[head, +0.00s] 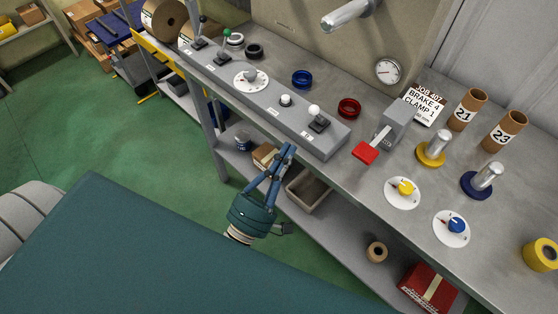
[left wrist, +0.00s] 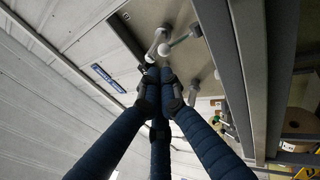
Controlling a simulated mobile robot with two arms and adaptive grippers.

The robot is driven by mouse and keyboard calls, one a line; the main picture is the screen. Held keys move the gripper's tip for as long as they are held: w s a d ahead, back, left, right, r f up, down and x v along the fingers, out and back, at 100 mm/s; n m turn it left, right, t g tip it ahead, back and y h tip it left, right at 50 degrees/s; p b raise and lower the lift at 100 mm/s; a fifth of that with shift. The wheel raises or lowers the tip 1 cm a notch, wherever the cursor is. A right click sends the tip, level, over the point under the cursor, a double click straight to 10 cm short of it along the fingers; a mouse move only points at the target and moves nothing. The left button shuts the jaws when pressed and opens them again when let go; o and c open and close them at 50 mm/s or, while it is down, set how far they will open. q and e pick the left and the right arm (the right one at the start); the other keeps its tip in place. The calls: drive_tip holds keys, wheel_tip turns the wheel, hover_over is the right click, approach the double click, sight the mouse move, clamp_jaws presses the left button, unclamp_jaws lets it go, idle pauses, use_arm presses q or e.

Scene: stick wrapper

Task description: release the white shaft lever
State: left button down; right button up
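The white-knobbed lever (head: 315,111) stands at the right end of the long grey control panel (head: 265,103), on a black base. My left gripper (head: 289,149) is in front of the bench, below and left of that lever and apart from it. Its blue fingers come together at their tips with nothing visible between them. In the left wrist view the fingertips (left wrist: 158,80) meet in front of two pale round-ended shafts; I cannot tell which parts these are. My right gripper is in neither view.
The panel also carries a green-knobbed lever (head: 227,34), a black-knobbed lever (head: 202,19), a dial (head: 251,79) and a white button (head: 286,100). A red-handled clamp (head: 366,153) and a sign (head: 424,103) stand to the right. A lower shelf holds a bin (head: 307,193).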

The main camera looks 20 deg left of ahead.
sight(312, 111)
use_arm(q)
drive_tip(key=p+x, duration=0.2)
drive_tip(key=x, duration=0.4)
drive_tip(key=shift+w+d+r, duration=0.1)
drive_tip(key=shift+w+r, duration=0.15)
drive_tip(key=shift+w+d+r, duration=0.1)
drive_tip(key=shift+w+r, duration=0.05)
drive_tip(key=shift+w, duration=0.5)
drive_tip(key=shift+r+p, duration=0.1)
drive_tip(key=shift+p, duration=0.25)
